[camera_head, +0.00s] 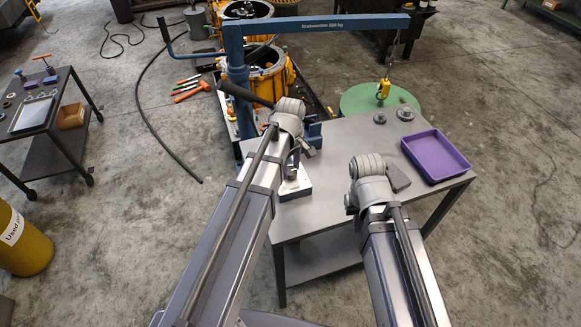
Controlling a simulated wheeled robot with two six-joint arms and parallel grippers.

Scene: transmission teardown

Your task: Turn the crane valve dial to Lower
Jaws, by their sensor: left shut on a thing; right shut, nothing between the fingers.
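The blue crane (238,75) stands behind the table, its boom (320,25) reaching right. Its yellow hook (384,88) hangs over a round green surface. A dark lever (243,94) slants down from the mast toward my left wrist. I cannot make out the valve dial or its setting. My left gripper (306,148) is beyond its wrist, near the table's back left corner; its fingers are mostly hidden. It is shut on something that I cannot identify. My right gripper (398,178) is shut and empty over the table, left of the purple tray.
The grey table (330,205) carries a purple tray (436,155), small round metal parts (405,113), a blue fixture (313,128) and a pale block (294,186). Orange housings (268,80) stand behind. A tool cart (45,110) and yellow drum (22,245) are at left.

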